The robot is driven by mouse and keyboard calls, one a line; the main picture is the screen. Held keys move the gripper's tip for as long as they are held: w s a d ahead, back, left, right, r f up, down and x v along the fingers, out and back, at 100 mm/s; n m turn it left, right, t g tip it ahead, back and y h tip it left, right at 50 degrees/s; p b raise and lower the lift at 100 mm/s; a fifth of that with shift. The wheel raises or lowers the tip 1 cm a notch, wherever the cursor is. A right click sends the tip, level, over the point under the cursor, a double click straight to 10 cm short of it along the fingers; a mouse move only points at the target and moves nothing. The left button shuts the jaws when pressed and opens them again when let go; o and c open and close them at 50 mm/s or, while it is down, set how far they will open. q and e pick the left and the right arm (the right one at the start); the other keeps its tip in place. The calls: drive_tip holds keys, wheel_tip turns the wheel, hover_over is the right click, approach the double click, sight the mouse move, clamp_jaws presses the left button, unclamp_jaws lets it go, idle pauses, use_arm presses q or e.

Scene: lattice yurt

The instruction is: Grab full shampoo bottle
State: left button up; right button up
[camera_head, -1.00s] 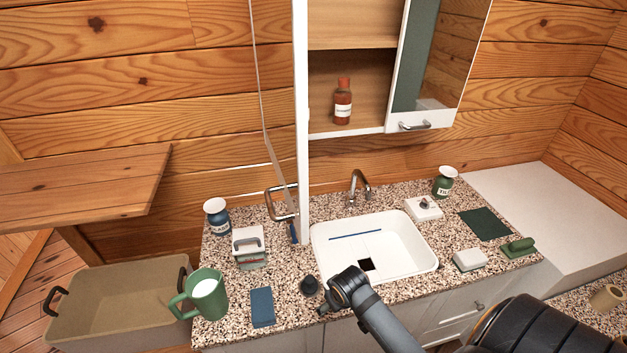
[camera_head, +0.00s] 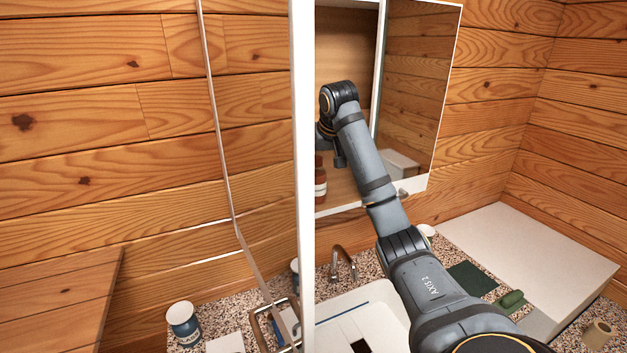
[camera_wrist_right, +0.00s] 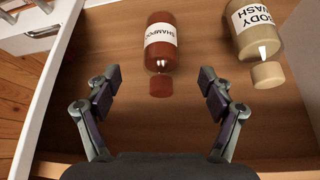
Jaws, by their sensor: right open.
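The red-brown shampoo bottle (camera_wrist_right: 162,42) stands in the wall cabinet, with a white SHAMPOO label and red cap. Its fill level cannot be told. In the head view, part of the bottle (camera_head: 320,184) shows between the white door edge and my right arm. My right gripper (camera_wrist_right: 160,88) is open and empty, its fingers spread to either side of the line to the bottle's cap end, short of the bottle and apart from it. In the head view my right arm reaches into the cabinet and its fingers are mostly hidden. My left gripper is out of view.
A beige body wash bottle (camera_wrist_right: 254,38) stands to the right of the shampoo, close to the right finger. A mirrored door (camera_head: 418,90) stands right of my arm; a white door edge (camera_head: 301,170) stands left. The sink (camera_head: 360,310) is below.

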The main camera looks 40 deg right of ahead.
sight(319, 174)
drive_tip(key=x, duration=0.2)
drive_tip(key=shift+f, duration=0.4)
drive_tip(key=shift+w+d+f+p, duration=0.15)
drive_tip(key=shift+w+d+f, duration=0.05)
drive_tip(key=shift+w+f, duration=0.35)
drive_tip(key=shift+w+d+f+p, duration=0.15)
drive_tip(key=shift+w+f, duration=0.35)
drive_tip(key=shift+f, duration=0.1)
drive_tip(key=shift+w+d+f+p, duration=0.15)
drive_tip(key=shift+d+f+p, duration=0.1)
drive_tip(key=shift+p, duration=0.75)
drive_tip(key=p+x, duration=0.2)
drive_tip(key=x, duration=0.1)
drive_tip(key=shift+w+d+f, duration=0.1)
drive_tip(key=shift+w+f, duration=0.15)
drive_tip(key=shift+f, duration=0.05)
drive_tip(key=shift+w+d+f, duration=0.1)
drive_tip(key=shift+f, duration=0.15)
drive_tip(key=shift+r, duration=0.1)
drive_tip(key=c, duration=0.6)
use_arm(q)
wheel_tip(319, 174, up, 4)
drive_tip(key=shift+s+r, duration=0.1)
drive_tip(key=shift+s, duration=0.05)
use_arm(e)
drive_tip(key=c, duration=0.9)
